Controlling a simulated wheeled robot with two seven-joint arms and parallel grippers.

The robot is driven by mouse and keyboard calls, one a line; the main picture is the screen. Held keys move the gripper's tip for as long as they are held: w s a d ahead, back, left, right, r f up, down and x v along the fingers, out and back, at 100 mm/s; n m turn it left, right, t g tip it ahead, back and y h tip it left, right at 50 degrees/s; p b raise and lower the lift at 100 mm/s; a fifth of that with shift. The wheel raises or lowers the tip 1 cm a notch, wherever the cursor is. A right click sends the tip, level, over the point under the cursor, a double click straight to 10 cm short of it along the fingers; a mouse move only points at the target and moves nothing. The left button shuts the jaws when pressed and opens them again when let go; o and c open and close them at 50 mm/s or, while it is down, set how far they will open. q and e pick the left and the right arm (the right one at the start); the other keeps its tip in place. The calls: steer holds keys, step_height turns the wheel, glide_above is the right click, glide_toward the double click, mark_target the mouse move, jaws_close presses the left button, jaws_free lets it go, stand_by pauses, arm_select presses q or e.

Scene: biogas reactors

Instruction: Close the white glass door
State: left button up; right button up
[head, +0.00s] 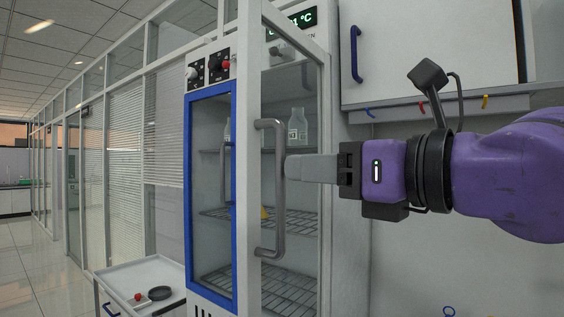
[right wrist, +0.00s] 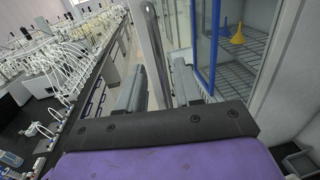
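The white glass door (head: 247,190) stands ajar on the tall cabinet. Its white stile sits in front of the cabinet face, and shelves show through the glass. A grey bar handle (head: 278,190) runs upright on it. My right gripper (head: 290,168) reaches in from the right at the handle's middle height. In the right wrist view the fingers (right wrist: 158,90) are apart, and the upright handle bar (right wrist: 153,45) appears between them. Whether a finger touches the bar cannot be told. My left gripper is in neither view.
A blue-framed door (head: 190,200) is left of the white one. Bottles (head: 297,127) and a yellow funnel (right wrist: 237,36) stand on the shelves. A white cart (head: 140,275) is at lower left. A wall cabinet (head: 435,50) hangs above my right arm. A bench with glassware (right wrist: 60,75) shows in the wrist view.

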steer(key=p+x, duration=0.1)
steer(key=x, duration=0.5)
steer(key=shift+f, duration=0.1)
jaws_close()
steer(key=shift+a, duration=0.1)
